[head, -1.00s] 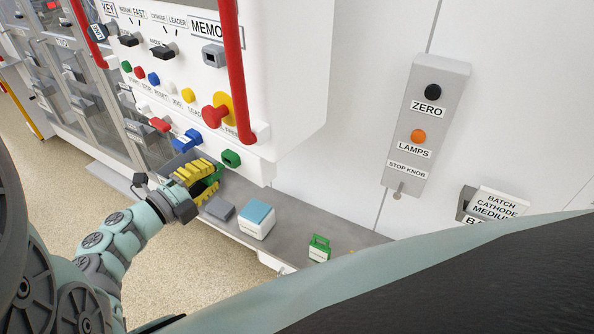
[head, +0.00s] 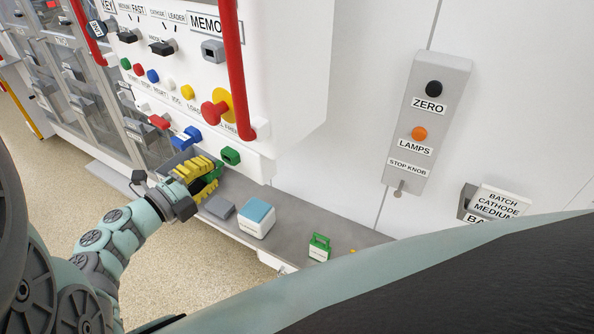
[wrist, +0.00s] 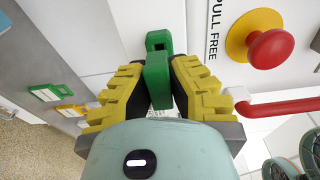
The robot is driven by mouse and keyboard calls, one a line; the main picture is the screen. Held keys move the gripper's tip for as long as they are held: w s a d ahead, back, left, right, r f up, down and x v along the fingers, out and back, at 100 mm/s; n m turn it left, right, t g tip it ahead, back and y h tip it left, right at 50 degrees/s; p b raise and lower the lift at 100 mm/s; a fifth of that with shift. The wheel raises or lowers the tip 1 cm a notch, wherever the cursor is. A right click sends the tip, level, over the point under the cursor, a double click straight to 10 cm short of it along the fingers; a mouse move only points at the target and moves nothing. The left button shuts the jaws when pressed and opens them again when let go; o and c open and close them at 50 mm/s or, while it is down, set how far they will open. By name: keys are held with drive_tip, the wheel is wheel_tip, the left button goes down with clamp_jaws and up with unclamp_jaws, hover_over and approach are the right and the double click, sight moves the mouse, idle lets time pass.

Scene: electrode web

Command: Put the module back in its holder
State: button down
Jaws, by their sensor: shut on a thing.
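My gripper (head: 206,178), with yellow ribbed fingers, is below the control panel, over the grey shelf. It is shut on a green piece (wrist: 157,80), which shows between the fingertips in the wrist view; I take it to be the module. In the head view the fingers hide most of it. A green fitting (head: 230,157) with a dark opening sits low on the panel, just up and right of my gripper. In the wrist view a green part (wrist: 158,41) lies just beyond the held piece; I cannot tell whether they touch. The holder is not clearly identifiable.
The shelf (head: 300,222) carries a grey block (head: 219,207), a blue-topped white box (head: 257,219) and a green-handled block (head: 319,247). A blue fitting (head: 187,138) and a red knob on yellow (head: 214,112) stick out of the panel. A red rail (head: 238,80) stands close by.

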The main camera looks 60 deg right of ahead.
drive_tip(key=shift+s+d+b, duration=0.2)
drive_tip(key=shift+d+b, duration=0.2)
drive_tip(key=shift+d, duration=1.05)
drive_tip(key=c, duration=1)
unclamp_jaws()
drive_tip(key=shift+w+a, duration=0.1)
drive_tip(key=a, duration=1.1)
drive_tip(key=shift+w+a, duration=0.4)
drive_tip(key=shift+r, duration=0.1)
